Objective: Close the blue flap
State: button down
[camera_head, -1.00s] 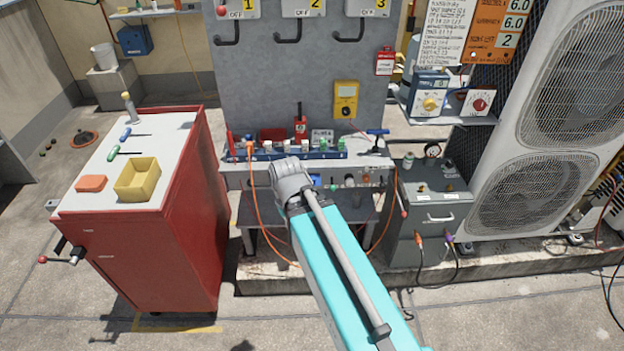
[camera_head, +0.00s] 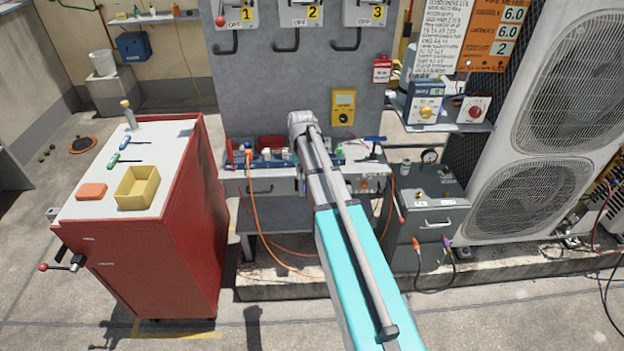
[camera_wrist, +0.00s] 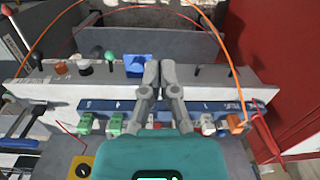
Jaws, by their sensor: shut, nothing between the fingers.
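The blue flap (camera_wrist: 138,66) is a small blue square on the pale front panel of the bench, near the middle of the wrist view. It appears to stick out past the panel's edge, but its exact angle is hard to tell. My gripper (camera_wrist: 160,68) is shut and empty. Its fingertips are just right of the flap in the wrist view; whether they touch it is unclear. In the head view my arm covers the flap and the gripper.
A blue strip (camera_wrist: 185,106) with green, white and orange connectors runs beneath my fingers in the wrist view. Knobs (camera_wrist: 109,57) line the panel beside the flap. Orange cables (camera_head: 256,215) hang in front. A red cabinet (camera_head: 185,235) stands left of the bench, a grey box (camera_head: 436,205) right.

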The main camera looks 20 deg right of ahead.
jog(key=w+d+r+m, duration=0.1)
jog(key=w+d, duration=0.7)
jog(key=w, duration=0.1)
jog(key=shift+d+p, duration=0.15)
jog(key=shift+p, duration=0.2)
jog(key=shift+f, duration=0.2)
jog(key=f+b, duration=0.9)
jog(key=a+f+b, duration=0.1)
jog(key=f+b, duration=0.3)
jog(key=b, duration=0.1)
jog(key=shift+s+f, duration=0.3)
jog(key=shift+a+f, duration=0.1)
jog(key=shift+a, duration=0.2)
dwell(0.3)
jog(key=shift+s, duration=0.1)
